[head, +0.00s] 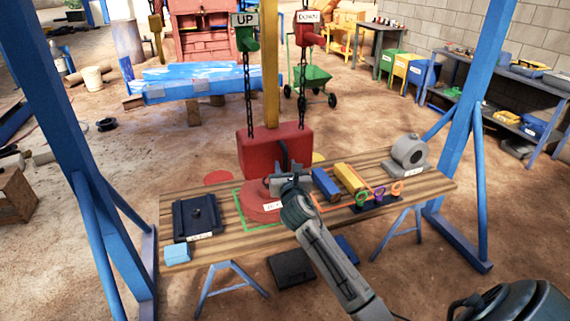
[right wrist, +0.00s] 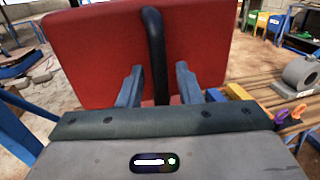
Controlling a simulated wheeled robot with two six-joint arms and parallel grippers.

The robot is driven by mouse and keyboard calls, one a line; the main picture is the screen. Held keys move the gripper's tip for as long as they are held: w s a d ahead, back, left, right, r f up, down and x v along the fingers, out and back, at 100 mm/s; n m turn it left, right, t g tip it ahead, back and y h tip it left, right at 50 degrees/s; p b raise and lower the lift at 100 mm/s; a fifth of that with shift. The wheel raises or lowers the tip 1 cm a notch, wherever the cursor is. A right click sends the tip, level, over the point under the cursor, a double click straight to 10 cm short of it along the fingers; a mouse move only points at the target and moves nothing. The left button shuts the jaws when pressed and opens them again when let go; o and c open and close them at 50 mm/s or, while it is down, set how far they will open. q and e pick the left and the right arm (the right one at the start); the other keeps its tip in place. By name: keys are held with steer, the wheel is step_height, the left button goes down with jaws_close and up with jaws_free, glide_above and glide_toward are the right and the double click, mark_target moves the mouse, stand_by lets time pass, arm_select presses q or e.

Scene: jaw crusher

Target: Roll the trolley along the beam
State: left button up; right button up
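The red block (head: 262,150) with a black bar handle (head: 284,155) stands over the middle of the wooden bench, below two dark chains. The chains carry a green UP tag (head: 245,20) and a red DOWN tag (head: 308,17). My right gripper (head: 289,178) is in front of the block. In the right wrist view its two fingers (right wrist: 158,88) are apart, with the black handle (right wrist: 155,50) between them and gaps showing on both sides. The red block (right wrist: 95,55) fills the view behind. The beam and trolley are above the picture. My left gripper is not in view.
Blue gantry legs (head: 75,140) and (head: 484,130) flank the wooden bench (head: 420,188). On the bench are a black plate (head: 197,217), a red disc, blue and yellow blocks (head: 349,177), coloured rings and a grey bearing housing (head: 409,153).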

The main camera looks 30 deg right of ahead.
steer(key=shift+w+d, duration=0.2)
steer(key=shift+w, duration=0.25)
steer(key=shift+c, duration=0.2)
jaws_close()
